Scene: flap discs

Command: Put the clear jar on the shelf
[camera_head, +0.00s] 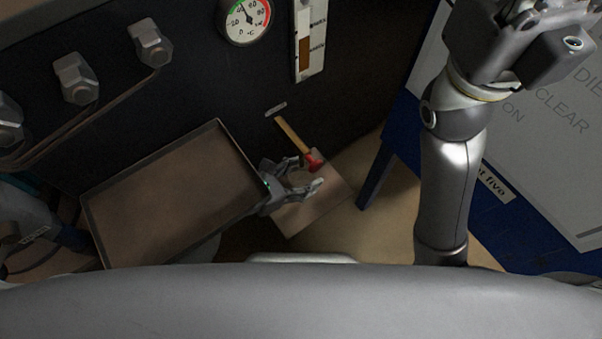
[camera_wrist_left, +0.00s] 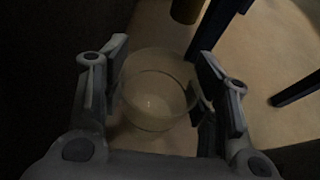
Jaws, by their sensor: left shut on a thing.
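The clear jar (camera_wrist_left: 157,92) is see-through and round, and sits between the two fingers of my left gripper (camera_wrist_left: 158,98) in the left wrist view. In the head view my left gripper (camera_head: 302,180) is shut on the jar, which shows only faintly there. A small light brown square surface (camera_head: 290,217) lies below the gripper; I cannot tell the gap between jar and surface. A brown, dark-rimmed tray-like shelf (camera_head: 165,190) is left of the gripper and covers part of my left arm. My right gripper (camera_head: 540,30) is at the top right, its fingers cut off or unclear.
A hammer (camera_head: 296,141) with a red head is just above the left gripper, by the dark panel. A dial gauge (camera_head: 245,15) and several valve knobs (camera_head: 76,78) are on the panel. A blue table (camera_head: 400,130) with a grey sign (camera_head: 545,130) stands at right.

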